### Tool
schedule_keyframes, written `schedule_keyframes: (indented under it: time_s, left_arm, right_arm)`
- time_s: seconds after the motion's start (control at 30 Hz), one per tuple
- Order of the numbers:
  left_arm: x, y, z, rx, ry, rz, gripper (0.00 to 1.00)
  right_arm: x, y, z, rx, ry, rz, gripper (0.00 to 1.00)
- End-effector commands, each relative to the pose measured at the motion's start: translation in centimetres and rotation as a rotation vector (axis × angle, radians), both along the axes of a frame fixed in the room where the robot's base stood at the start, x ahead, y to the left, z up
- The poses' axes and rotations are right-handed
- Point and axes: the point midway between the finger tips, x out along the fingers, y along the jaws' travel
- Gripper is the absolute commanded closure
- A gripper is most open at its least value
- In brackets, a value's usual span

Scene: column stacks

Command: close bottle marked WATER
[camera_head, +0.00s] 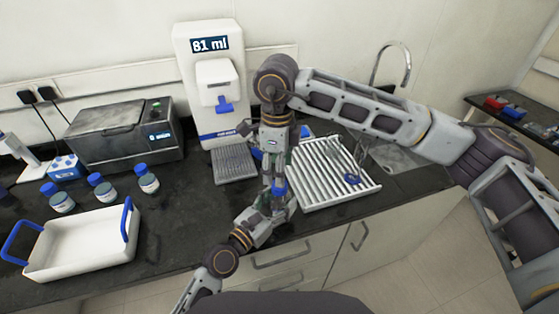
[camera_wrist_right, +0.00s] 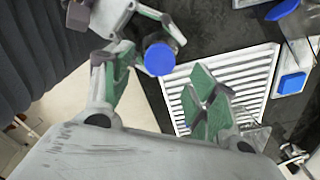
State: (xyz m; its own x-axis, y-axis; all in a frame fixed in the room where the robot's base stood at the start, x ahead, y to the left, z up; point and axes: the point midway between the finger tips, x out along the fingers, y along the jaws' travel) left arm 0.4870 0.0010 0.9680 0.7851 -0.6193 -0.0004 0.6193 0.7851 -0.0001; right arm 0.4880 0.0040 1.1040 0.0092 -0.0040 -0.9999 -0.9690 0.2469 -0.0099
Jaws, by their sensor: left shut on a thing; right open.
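A bottle with a blue cap (camera_head: 279,187) is held upright above the counter's front edge by my left gripper (camera_head: 272,203). The blue cap fills the middle of the right wrist view (camera_wrist_right: 160,59), seen from above, with little of the bottle body showing. Any label on it is hidden. My left gripper is shut on the bottle; part of it shows at the top of the wrist view (camera_wrist_right: 140,22). My right gripper (camera_wrist_right: 166,72) reaches down from above, open, its green-padded fingers on either side of the cap with gaps visible.
A white ribbed drying rack (camera_head: 322,199) with a blue ring-like piece (camera_head: 351,179) lies to the right, before a sink and tap (camera_head: 392,62). A dispenser (camera_head: 208,90) reading 81 ml stands behind. Several blue-capped bottles (camera_head: 148,179) and a white basket (camera_head: 78,270) are at left.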

Motion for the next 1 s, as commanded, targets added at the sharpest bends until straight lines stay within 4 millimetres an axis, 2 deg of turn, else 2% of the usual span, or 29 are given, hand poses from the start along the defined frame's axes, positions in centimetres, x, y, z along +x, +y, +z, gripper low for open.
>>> schedule_keyframes:
  time_s: [1.0]
  left_arm:
    - [0.0, 0.0, 0.0, 0.000, 0.000, 0.000, 1.00]
  right_arm:
    - [0.1, -0.3, 1.6, -0.002, 0.009, 0.823, 0.41]
